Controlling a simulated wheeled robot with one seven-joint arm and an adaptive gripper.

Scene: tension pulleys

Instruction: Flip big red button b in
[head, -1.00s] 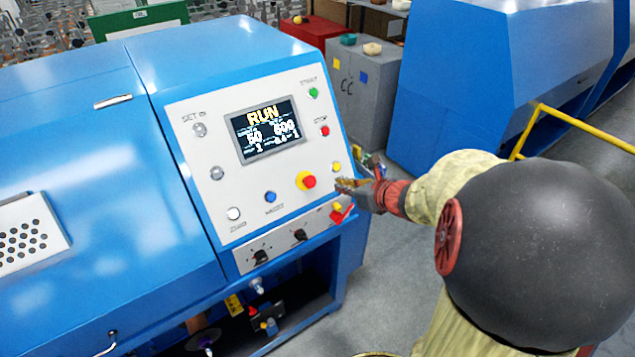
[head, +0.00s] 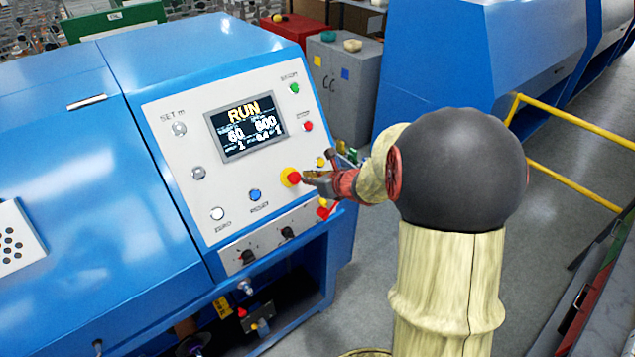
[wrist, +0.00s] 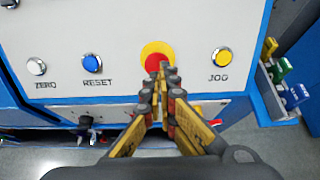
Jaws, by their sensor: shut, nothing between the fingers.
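The big red button (head: 294,178) sits on a yellow collar on the lower right of the white control panel (head: 190,110). In the wrist view the red button (wrist: 155,62) is at the top centre, partly hidden by the fingertips. My gripper (head: 308,179) is shut with nothing between its fingers. In the wrist view its fingertips (wrist: 164,72) overlap the red button's face. I cannot tell whether they touch it or stop just short. The panel's screen (head: 246,128) reads RUN.
A yellow JOG button (wrist: 221,57) is right of the red button; blue RESET (wrist: 92,63) and white ZERO (wrist: 36,66) buttons are left. A red switch (head: 325,208) is below my gripper. Grey cabinets (head: 345,80) stand behind. Yellow rails (head: 570,120) are at the right.

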